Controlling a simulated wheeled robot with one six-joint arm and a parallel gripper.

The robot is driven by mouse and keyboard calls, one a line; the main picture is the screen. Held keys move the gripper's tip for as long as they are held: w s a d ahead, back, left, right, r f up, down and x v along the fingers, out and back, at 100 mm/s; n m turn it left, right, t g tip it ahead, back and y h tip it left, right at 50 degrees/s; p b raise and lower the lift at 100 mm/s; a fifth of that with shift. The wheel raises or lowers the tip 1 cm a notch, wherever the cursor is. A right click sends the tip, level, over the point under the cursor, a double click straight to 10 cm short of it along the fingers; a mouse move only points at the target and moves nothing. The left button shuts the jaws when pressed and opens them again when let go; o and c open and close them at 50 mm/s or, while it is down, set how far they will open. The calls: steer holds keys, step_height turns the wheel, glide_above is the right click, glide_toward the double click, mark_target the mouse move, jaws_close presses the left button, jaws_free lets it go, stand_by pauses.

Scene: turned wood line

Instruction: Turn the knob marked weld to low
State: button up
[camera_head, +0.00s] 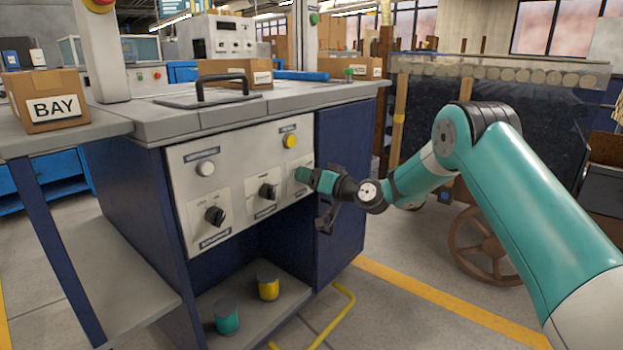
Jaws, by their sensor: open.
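A pale control panel (238,178) on the front of a dark blue cabinet carries black knobs. One knob (214,215) is at the lower left, with its pointer tilted. Another knob (268,191) is right of it, near the middle. Their labels are too small to read surely, so I cannot tell which is marked weld or where low lies. My gripper (323,224) is dark and open, in front of the panel's right end and right of the middle knob. It appears apart from both knobs. My wrist hides part of the panel's right end.
A white button (206,168) and a yellow button (291,141) sit above the knobs. A black handle (222,86) stands on the top. A green can (227,316) and a yellow can (268,286) stand on the low shelf. A BAY box (47,104) is at left.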

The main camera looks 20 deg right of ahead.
steer(key=shift+s, duration=0.1)
steer(key=p+v, duration=0.1)
steer(key=v, duration=1.6)
steer(key=shift+d, duration=0.15)
steer(key=shift+r, duration=0.1)
